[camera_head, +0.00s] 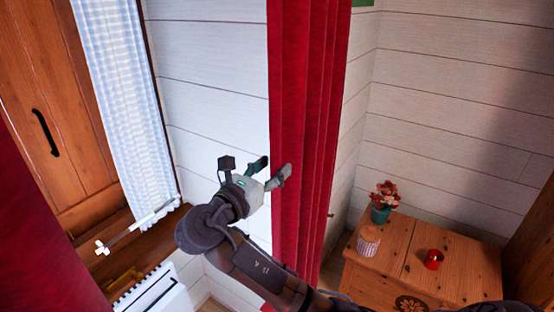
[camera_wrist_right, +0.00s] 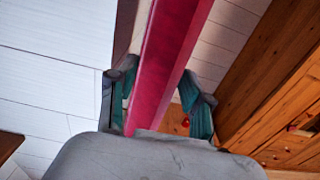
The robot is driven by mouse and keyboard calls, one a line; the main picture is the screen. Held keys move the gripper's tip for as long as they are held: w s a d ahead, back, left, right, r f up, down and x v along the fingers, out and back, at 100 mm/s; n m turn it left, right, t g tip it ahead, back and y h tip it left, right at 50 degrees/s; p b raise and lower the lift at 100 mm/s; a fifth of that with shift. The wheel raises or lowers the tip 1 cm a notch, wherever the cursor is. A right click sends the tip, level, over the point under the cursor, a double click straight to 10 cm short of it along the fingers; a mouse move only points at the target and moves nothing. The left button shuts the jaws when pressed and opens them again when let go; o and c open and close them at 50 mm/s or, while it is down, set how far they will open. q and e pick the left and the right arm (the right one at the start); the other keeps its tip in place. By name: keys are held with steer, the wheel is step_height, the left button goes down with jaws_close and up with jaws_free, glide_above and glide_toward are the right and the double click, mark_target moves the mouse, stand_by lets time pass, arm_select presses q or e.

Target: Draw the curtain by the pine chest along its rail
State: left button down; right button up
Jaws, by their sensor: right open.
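The red curtain (camera_head: 305,90) hangs in narrow gathered folds in front of the white plank wall, just left of the pine chest (camera_head: 466,262). Its rail is not in view. My right gripper (camera_head: 274,168) is open at the curtain's left edge, at about mid-height in the head view. In the right wrist view the curtain (camera_wrist_right: 170,55) runs between the two spread fingers of the right gripper (camera_wrist_right: 157,103). Wall shows between the left finger and the cloth, so the fingers are not closed on it. My left gripper is not in view.
A flower pot (camera_head: 380,214), a pale ribbed jar (camera_head: 368,241) and a small red cup (camera_head: 433,260) stand on the chest. Left are a checked blue-white curtain (camera_head: 125,100), a wooden shutter (camera_head: 55,90), another red cloth (camera_head: 40,250) and a white radiator (camera_head: 160,292).

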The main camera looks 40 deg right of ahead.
steer(key=shift+x, duration=1.1)
jaws_close()
